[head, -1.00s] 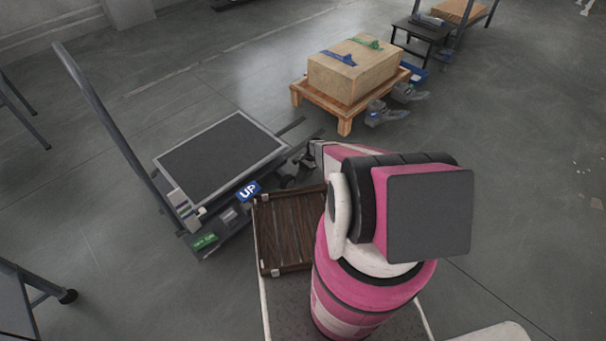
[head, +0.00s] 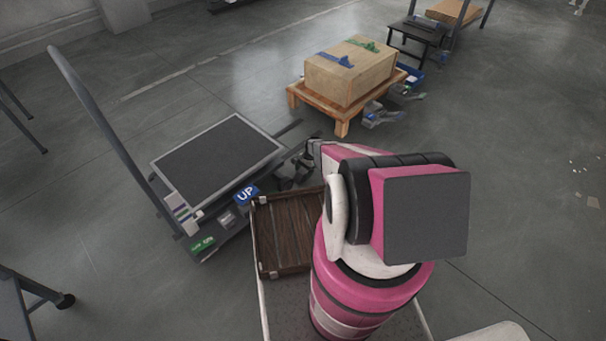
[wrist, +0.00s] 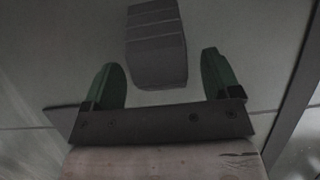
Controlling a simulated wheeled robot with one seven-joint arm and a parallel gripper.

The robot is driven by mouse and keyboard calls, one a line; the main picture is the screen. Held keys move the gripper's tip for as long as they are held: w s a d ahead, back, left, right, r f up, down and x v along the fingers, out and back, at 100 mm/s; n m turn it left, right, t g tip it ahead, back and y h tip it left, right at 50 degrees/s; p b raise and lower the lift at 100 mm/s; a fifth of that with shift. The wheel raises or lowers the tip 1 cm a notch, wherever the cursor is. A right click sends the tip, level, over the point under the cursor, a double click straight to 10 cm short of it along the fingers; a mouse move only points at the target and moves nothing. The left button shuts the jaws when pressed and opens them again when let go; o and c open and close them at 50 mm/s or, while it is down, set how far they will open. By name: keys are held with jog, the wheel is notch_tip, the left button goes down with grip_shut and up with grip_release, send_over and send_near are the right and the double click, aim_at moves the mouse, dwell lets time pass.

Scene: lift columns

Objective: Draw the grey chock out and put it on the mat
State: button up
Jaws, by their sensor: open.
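A grey block with ridges across it, which looks like the chock (wrist: 157,45), shows in the wrist view on a pale grey surface. My gripper (wrist: 162,72) is open, with its two green fingers spread wide. The block's near end lies between the fingertips, with a gap on each side and no visible contact. In the head view my gripper (head: 312,150) is beside the lift cart's right end, mostly hidden by my arm, and I cannot pick out the chock there. A dark panel with a light border (head: 217,160) tops the cart; I cannot tell whether it is the mat.
The lift cart has a tall handle (head: 100,120) and a blue UP sign (head: 246,196). A brown slatted tray (head: 290,235) lies near my arm's base. A cardboard box (head: 350,75) sits on a wooden stand (head: 343,126) behind.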

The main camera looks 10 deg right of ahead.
jog(key=v, duration=0.9)
jog(key=shift+r, duration=0.15)
jog(key=shift+d, duration=0.1)
